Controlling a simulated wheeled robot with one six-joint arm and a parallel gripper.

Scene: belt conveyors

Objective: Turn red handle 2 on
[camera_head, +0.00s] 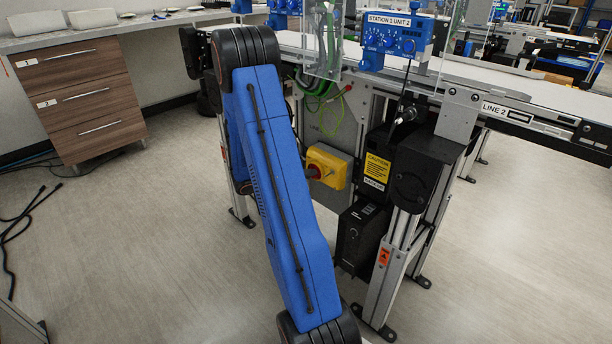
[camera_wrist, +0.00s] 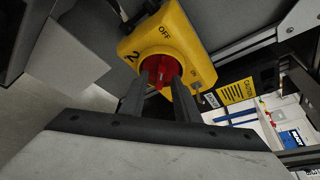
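The yellow switch box (camera_wrist: 193,40) carries the labels "2" and "OFF" in the wrist view. Its round red handle (camera_wrist: 163,67) is in the middle of its face. My gripper (camera_wrist: 163,80) reaches up to the handle, with its two dark fingers apart, one on each side of the red grip. Whether they touch it cannot be told. In the head view the yellow box (camera_head: 336,165) and red handle (camera_head: 314,171) show just right of my blue arm, below the conveyor. My gripper is not visible there.
A black box with a yellow caution label (camera_head: 376,171) hangs to the right of the switch. Conveyor legs (camera_head: 398,262) stand at the right. A wooden drawer cabinet (camera_head: 85,95) stands at the left. Cables (camera_head: 12,225) lie on the floor at left; the floor between is open.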

